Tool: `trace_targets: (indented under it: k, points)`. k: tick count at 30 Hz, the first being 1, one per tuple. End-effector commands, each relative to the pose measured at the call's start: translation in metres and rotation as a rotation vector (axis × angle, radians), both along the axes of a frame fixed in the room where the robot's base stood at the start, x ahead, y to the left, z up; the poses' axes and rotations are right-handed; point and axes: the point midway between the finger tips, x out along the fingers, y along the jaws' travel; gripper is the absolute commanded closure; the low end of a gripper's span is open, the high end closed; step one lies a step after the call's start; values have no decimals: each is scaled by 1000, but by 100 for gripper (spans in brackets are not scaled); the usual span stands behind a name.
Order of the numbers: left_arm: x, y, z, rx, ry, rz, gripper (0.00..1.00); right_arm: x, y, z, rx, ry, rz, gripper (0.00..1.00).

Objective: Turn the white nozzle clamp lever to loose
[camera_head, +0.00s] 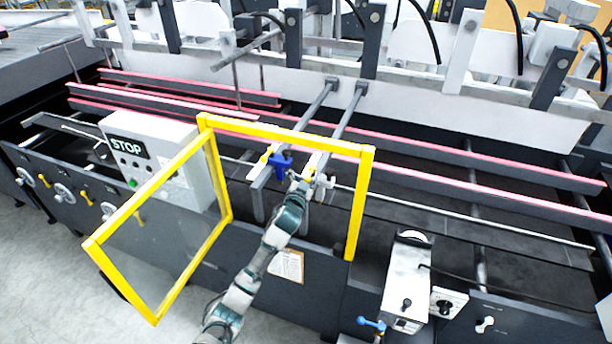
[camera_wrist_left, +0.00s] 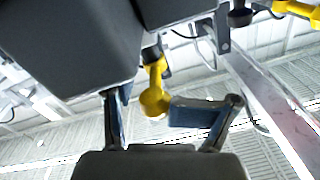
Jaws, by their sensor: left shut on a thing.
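The white nozzle clamp lever (camera_head: 326,187) is on the right of two grey bars inside the yellow guard frame. A blue clamp lever (camera_head: 281,162) is on the left bar. My left gripper (camera_head: 303,182) reaches up to the white clamp from the front and is shut on its lever; the fingers partly hide it. In the left wrist view, my gripper's fingers (camera_wrist_left: 168,112) stand some way apart, with a yellow nozzle part (camera_wrist_left: 155,92) showing between them. The held lever cannot be made out clearly there. My right gripper is not in view.
The yellow guard door (camera_head: 160,225) stands open at the left of my arm. A white STOP box (camera_head: 150,160) is behind it. The guard frame's right post (camera_head: 359,210) is close to my gripper. A silver unit (camera_head: 407,280) stands at the front right.

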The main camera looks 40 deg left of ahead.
Motion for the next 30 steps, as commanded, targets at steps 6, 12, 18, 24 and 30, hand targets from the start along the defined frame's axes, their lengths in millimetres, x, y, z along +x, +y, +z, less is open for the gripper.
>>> trace_targets:
  k: [6, 12, 18, 24, 30]
  points:
    - [0, -10, 0, 0, 0, -9, 59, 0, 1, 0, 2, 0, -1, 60]
    - [-11, -15, 1, 1, 1, -9, 59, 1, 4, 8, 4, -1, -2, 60]
    - [-26, -19, 1, -1, 1, -4, 59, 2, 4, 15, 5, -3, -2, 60]
    - [-39, -24, 1, -2, 0, -3, 59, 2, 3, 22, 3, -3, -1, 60]
    - [-53, -31, 1, -1, 0, -1, 59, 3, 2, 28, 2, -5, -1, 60]
